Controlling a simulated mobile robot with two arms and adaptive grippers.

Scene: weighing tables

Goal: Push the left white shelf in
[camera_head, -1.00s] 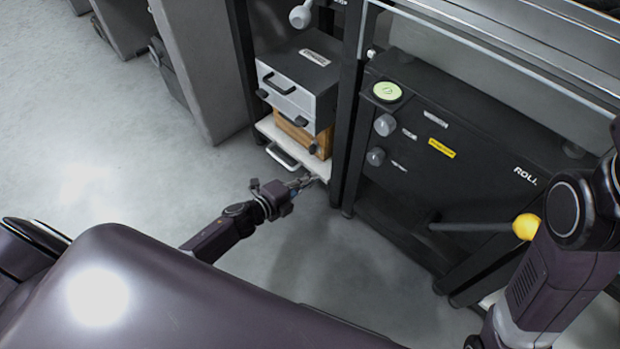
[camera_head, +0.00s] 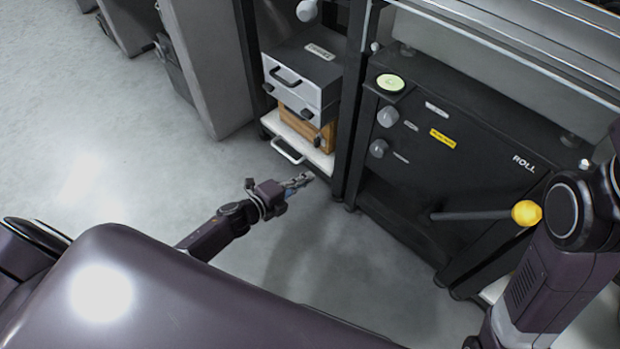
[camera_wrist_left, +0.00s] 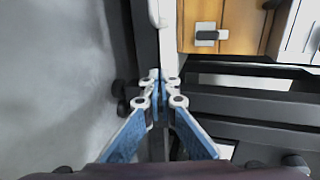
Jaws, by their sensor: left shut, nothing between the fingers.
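The left white shelf (camera_head: 268,121) is low in the dark rack on the left, with a white bar handle (camera_head: 287,152) on its front. A wooden box (camera_head: 303,126) stands on it. My left gripper (camera_head: 308,179) is shut and empty, just in front of the shelf's right front part. In the left wrist view its fingertips (camera_wrist_left: 160,78) are together near the end of the shelf's white front edge (camera_wrist_left: 167,45). I cannot tell whether they touch it. My right gripper is out of view.
A grey box (camera_head: 292,95) with black handles stands above the wooden box. Right of a black post is a black machine (camera_head: 450,170) with a lever ending in a yellow knob (camera_head: 526,213). The grey floor (camera_head: 200,170) at left is clear.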

